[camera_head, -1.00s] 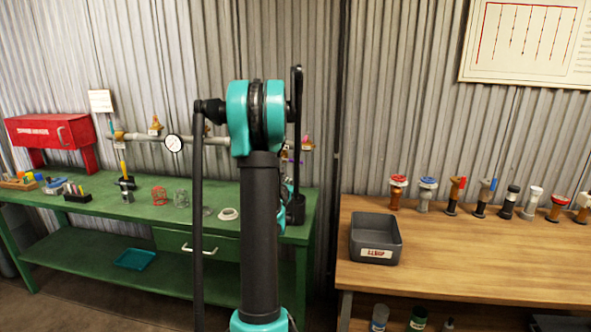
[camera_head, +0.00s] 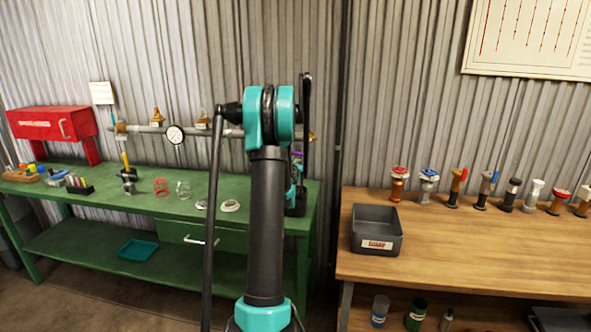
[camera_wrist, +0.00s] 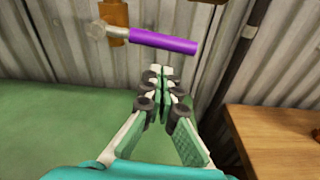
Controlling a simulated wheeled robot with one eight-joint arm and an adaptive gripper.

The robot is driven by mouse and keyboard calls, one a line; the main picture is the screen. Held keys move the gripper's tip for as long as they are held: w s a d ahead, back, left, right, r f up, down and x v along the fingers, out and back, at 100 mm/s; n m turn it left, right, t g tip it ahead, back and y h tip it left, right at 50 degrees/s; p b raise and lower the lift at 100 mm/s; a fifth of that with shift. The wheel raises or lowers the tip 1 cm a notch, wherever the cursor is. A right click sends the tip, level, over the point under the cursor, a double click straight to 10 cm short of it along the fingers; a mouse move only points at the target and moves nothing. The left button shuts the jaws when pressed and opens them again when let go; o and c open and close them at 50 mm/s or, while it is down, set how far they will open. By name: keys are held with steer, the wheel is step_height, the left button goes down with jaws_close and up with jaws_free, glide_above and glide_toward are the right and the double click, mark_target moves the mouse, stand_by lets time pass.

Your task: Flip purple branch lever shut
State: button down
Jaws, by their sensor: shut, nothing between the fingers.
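The purple branch lever (camera_wrist: 163,41) is in the upper middle of the wrist view. It sticks out to the right from a grey stem on a brass valve body (camera_wrist: 114,14), nearly level and tilted slightly down at its free end. My gripper (camera_wrist: 161,72) is shut and empty. Its fingertips are just below the lever's free half in the picture, with a visible gap; the depth between them is unclear. In the head view a small purple piece (camera_head: 298,153) shows beside my arm, which hides most of that valve and my fingers.
The grey pipe (camera_head: 150,129) with a gauge (camera_head: 175,134) runs along the corrugated wall above the green bench (camera_head: 120,205). A red box (camera_head: 52,123) stands at left. A wooden bench (camera_head: 460,250) at right holds a grey bin (camera_head: 377,243) and several valves.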

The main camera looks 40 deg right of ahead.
steer(key=shift+s+r, duration=0.2)
steer(key=shift+r, duration=0.8)
steer(key=shift+r+n, duration=0.8)
steer(key=shift+r, duration=0.05)
steer(key=shift+f, duration=0.1)
steer(key=s+a+f, duration=0.2)
steer(key=s+a, duration=0.4)
steer(key=a, duration=0.1)
steer(key=shift+s+f, duration=0.15)
steer(key=shift+f, duration=0.25)
